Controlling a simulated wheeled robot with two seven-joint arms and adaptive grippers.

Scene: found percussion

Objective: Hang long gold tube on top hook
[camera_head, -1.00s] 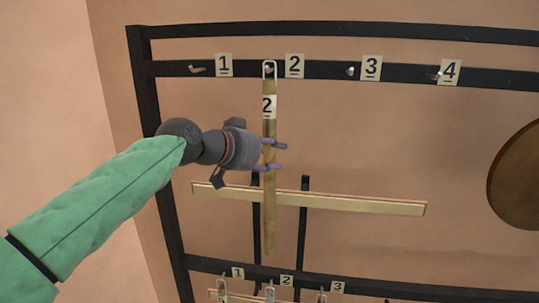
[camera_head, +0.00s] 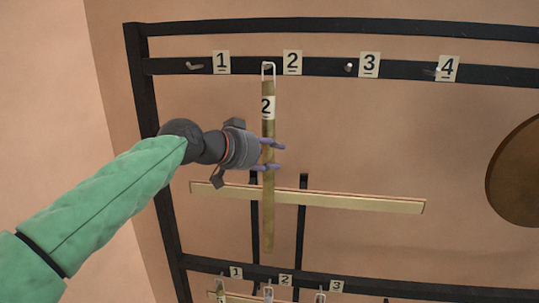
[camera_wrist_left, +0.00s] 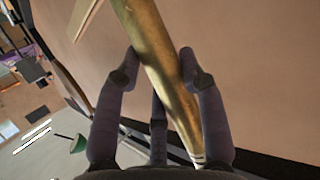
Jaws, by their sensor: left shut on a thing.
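The long gold tube (camera_head: 268,210) stands upright in the head view, with a tag marked 2 and a white loop (camera_head: 268,73) at its top. The loop overlaps the upper black bar at the hook beside label 2 (camera_head: 292,62); I cannot tell whether it is around the hook or in front of it. My left gripper (camera_head: 272,155) is shut on the tube at about mid-length. In the left wrist view the tube (camera_wrist_left: 158,60) runs between the purple fingers. My right gripper is not in view.
The black rack's upper bar (camera_head: 325,67) carries hooks labelled 1 to 4. Hooks 1 (camera_head: 194,66) and 3 (camera_head: 348,67) are bare. A pale wooden bar (camera_head: 350,201) lies behind the tube. A lower rail (camera_head: 255,273) has labelled short tubes. A round bronze gong (camera_head: 517,175) is at right.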

